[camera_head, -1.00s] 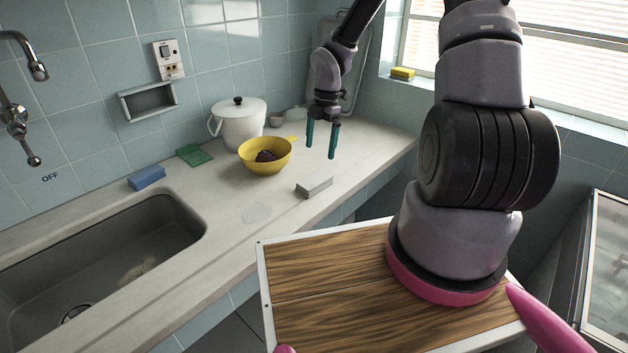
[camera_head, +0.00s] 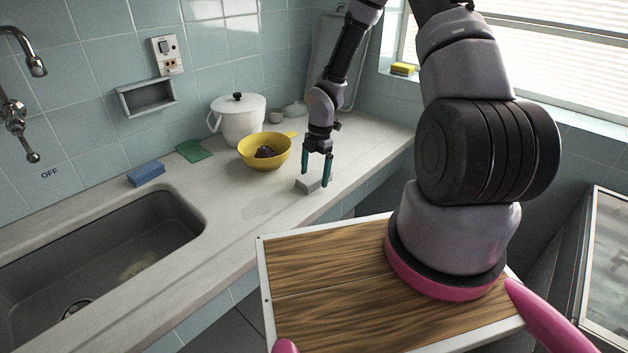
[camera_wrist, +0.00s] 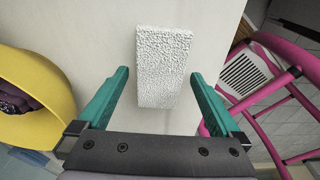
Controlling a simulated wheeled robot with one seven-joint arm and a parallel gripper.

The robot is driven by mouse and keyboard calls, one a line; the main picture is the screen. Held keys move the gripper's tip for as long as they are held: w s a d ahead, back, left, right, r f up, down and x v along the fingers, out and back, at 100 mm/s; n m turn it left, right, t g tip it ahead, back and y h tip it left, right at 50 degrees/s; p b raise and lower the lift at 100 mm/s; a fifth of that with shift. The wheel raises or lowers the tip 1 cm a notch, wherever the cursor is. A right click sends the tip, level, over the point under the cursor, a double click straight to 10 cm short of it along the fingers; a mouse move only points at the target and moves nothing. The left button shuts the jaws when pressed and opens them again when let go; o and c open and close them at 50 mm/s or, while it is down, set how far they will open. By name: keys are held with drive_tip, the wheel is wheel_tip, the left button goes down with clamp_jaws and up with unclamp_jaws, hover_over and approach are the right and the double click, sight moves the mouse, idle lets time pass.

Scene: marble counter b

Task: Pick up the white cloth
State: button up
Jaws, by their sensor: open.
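The white cloth (camera_head: 309,186) is a small, pale, rectangular block with a rough, terry-like surface. It lies flat on the counter near its front edge. In the wrist view the cloth (camera_wrist: 163,60) is centred ahead, its long side running away from me. My gripper (camera_head: 314,183) points down over the cloth and is open. In the wrist view the green fingers of my gripper (camera_wrist: 160,76) are on either side of the cloth, with a gap on each side. I cannot tell how far the fingertips are above the counter.
A yellow bowl (camera_head: 265,151) with dark contents stands close behind, left of my gripper. A white lidded pot (camera_head: 238,122) is behind it. A green cloth (camera_head: 194,150) and a blue sponge (camera_head: 146,174) lie near the wall. The sink (camera_head: 105,245) is at left.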

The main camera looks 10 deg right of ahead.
sight(314, 175)
drive_tip(key=c, duration=1.3)
drive_tip(key=shift+r, duration=0.15)
wheel_tip(314, 175, up, 10)
